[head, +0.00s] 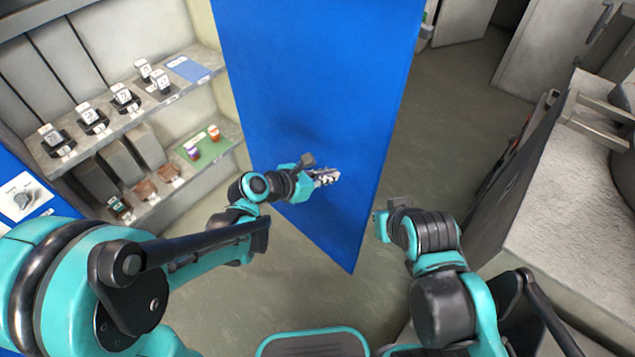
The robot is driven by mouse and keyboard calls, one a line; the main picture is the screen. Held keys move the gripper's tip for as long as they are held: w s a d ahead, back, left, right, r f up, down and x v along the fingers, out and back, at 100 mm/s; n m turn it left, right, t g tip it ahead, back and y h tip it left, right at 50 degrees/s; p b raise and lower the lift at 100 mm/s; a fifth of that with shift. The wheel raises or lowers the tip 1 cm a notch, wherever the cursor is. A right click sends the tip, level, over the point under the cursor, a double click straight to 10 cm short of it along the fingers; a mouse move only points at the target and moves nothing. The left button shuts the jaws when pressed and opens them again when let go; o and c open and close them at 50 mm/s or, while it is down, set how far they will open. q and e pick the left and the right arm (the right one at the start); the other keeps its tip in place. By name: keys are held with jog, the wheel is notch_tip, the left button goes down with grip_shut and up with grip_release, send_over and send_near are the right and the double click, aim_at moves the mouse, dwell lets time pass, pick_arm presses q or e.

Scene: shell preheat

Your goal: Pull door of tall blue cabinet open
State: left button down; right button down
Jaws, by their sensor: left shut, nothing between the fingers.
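The blue cabinet door (315,75) stands swung well out from the cabinet, upright in the middle of the head view. Open shelves (205,150) of the cabinet show to its left. My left gripper (328,177) is shut and empty in front of the door's face, on the shelf side. I cannot tell whether its fingertips touch the door. My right gripper (385,222) is just right of the door's lower free edge, apart from it in the picture. Its fingers are not clear. No door handle is visible.
The shelves hold several small black-and-white items (92,120), a blue mat (188,68) and a green mat (208,147) with small jars. A grey counter (565,190) stands on the right. Open floor (440,130) lies between door and counter.

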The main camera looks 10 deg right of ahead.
pick_arm(q)
jog(key=shift+w+d, duration=0.2)
jog(key=w+d, duration=0.2)
jog(key=d, duration=0.1)
jog(key=w+d, duration=0.3)
jog(key=d, duration=0.1)
jog(key=w+d, duration=0.3)
jog(key=d, duration=0.1)
jog(key=shift+w+d+b, duration=0.2)
jog(key=shift+d+b, duration=0.05)
jog(key=shift+b, duration=0.15)
jog(key=w+d, duration=0.7)
jog(key=w, duration=0.1)
jog(key=shift+d, duration=0.35)
jog(key=shift+s, duration=0.1)
